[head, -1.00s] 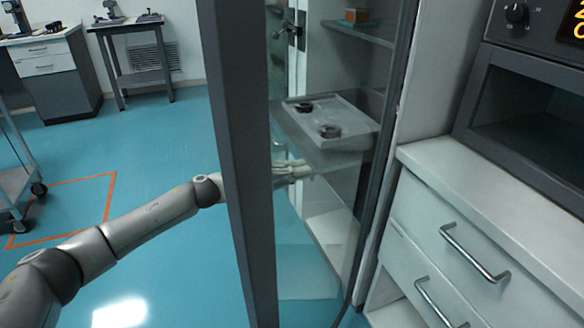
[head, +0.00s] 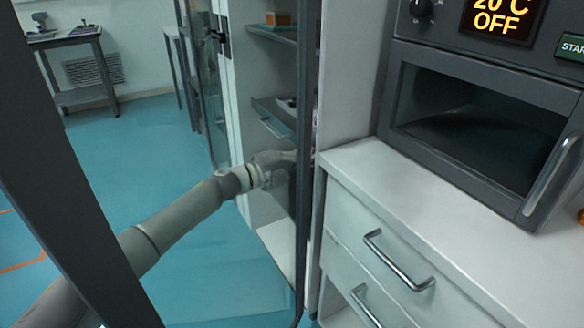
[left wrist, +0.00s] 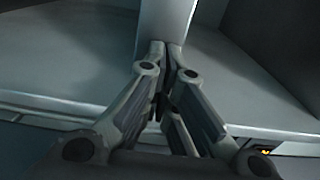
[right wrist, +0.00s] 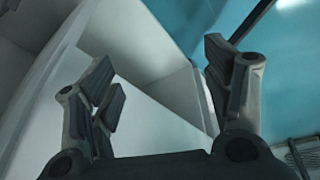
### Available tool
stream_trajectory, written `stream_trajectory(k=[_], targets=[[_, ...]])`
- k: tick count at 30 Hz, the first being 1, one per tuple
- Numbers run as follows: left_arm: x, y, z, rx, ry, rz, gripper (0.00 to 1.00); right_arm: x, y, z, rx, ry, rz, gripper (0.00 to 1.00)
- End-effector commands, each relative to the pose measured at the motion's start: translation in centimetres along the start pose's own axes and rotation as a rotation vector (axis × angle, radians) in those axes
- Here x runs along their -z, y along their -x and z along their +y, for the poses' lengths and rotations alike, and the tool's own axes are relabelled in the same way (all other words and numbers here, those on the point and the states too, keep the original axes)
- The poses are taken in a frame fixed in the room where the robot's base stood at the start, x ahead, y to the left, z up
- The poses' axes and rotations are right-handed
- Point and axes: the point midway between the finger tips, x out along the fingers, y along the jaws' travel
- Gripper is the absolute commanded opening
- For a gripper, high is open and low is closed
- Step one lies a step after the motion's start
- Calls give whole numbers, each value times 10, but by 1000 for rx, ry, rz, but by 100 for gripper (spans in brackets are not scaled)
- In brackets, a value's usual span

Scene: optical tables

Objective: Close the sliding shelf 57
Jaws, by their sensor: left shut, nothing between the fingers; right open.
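The sliding shelf (head: 272,108) shows in the head view through the glass door, inside the tall cabinet. It is a dark-edged tray with a pale handle bar on its front; its right part is hidden by the door frame. Its remaining travel cannot be judged. My left gripper (head: 287,160) is below the shelf front, seen through the glass, its fingertips partly hidden. In the left wrist view its fingers (left wrist: 168,50) are shut and empty, against or close to a pale upright surface. My right gripper (right wrist: 160,65) is open and empty, facing pale cabinet surfaces.
The open glass door's grey frame (head: 70,190) crosses the left of the head view. A fixed upper shelf (head: 275,35) holds a small orange box (head: 278,18). Right stand a drawer unit (head: 380,260) and an oven (head: 470,110). Blue floor (head: 185,260) lies left.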

Motion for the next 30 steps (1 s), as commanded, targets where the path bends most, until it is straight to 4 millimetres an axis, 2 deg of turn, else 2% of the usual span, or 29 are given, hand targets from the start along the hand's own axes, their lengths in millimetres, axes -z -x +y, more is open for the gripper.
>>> stream_trajectory(k=[2, 12, 25, 30], targets=[[0, -10, 2, 1, 1, 1, 0, -1, 11, 0, -1, 0, 8, 73], [0, -25, 0, 0, 0, -1, 0, -3, 7, 0, -2, -1, 5, 73], [-1, -26, -4, 5, -1, -4, 0, -3, 8, 0, -2, 0, 4, 73], [-4, -18, -5, 4, -1, -4, 0, -1, 13, 1, -2, 0, 4, 73]])
